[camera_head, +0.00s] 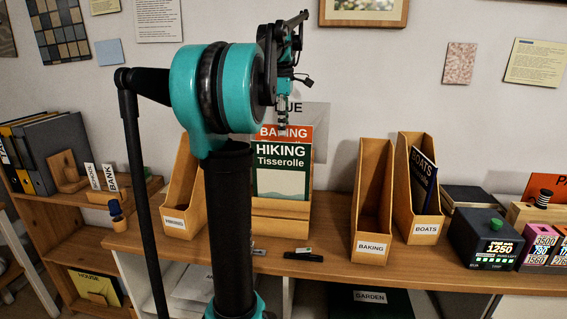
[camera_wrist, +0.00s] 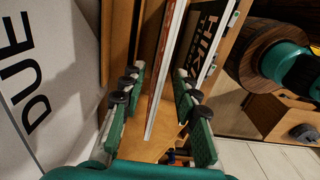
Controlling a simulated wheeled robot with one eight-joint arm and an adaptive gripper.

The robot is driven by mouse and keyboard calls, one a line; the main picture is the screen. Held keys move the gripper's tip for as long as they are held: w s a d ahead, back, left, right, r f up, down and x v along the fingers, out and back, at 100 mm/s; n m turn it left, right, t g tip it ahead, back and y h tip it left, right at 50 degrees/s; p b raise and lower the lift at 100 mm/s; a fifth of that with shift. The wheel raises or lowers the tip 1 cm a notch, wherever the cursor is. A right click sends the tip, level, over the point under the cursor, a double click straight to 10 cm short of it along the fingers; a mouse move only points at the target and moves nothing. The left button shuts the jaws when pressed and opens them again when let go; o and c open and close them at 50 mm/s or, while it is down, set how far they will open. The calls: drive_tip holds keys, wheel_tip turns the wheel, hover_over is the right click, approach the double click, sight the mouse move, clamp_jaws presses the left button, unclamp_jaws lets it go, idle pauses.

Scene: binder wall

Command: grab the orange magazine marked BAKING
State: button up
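The orange BAKING magazine (camera_head: 285,132) stands behind the green and white HIKING magazine (camera_head: 281,172) in a wooden display holder (camera_head: 281,207). Only its top strip shows in the head view. My gripper (camera_head: 283,128) points down at its top edge. In the wrist view my gripper (camera_wrist: 158,93) is open, with one teal finger on each side of an orange-edged magazine (camera_wrist: 164,75). A gap shows by the left finger. The right finger overlaps the HIKING cover (camera_wrist: 205,35); I cannot tell whether it touches either magazine.
A wooden file box labelled BAKING (camera_head: 370,215) looks empty. The BOATS box (camera_head: 419,205) beside it holds a dark BOATS magazine (camera_head: 423,178). Another wooden box (camera_head: 183,200) stands left of the holder. A dark pen (camera_head: 303,257) lies at the shelf's front. A DUE panel (camera_wrist: 25,75) is behind.

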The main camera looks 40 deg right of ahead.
sight(284, 140)
drive_tip(key=shift+f, duration=2.65)
drive_tip(key=shift+c, duration=0.2)
clamp_jaws()
